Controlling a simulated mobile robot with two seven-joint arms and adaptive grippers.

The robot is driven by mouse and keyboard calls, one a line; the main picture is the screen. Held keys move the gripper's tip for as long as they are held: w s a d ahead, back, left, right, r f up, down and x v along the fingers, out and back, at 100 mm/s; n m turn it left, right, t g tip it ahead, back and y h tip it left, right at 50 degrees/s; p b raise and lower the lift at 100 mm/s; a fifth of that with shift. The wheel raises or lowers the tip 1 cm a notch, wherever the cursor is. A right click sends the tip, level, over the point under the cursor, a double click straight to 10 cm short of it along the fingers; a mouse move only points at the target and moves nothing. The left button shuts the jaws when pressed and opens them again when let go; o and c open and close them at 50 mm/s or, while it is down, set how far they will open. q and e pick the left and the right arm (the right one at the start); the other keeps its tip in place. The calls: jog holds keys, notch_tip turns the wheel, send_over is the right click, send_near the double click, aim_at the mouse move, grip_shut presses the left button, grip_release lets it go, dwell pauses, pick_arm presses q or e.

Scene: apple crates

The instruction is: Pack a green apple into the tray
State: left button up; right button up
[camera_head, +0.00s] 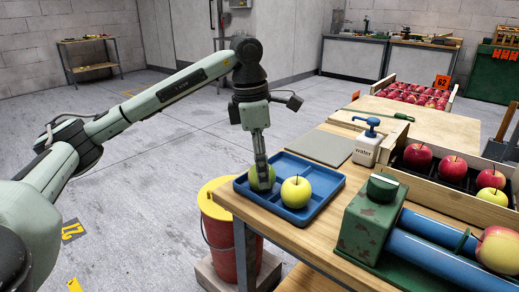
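A blue tray (333,177) with raised dividers sits on the near left corner of the wooden table. One yellow-green apple (296,192) rests in the tray. A second green apple (253,179) is at the tray's left end, partly hidden by my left gripper (262,178). The gripper points down from above, one finger in front of this apple. The other finger is hidden, so I cannot tell whether it is shut on the apple. The apple looks low in or just above the left compartment. My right gripper is not in view.
A wooden crate (455,198) of red apples is at right. A green machine (368,225) with blue rollers (430,257) is in front. A red bucket (219,235) with yellow rim stands beside the table.

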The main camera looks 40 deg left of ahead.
pick_arm(q)
notch_tip(320, 180, up, 12)
jog(key=a, duration=0.1)
jog(key=shift+s+f, duration=0.25)
jog(key=shift+s, duration=0.2)
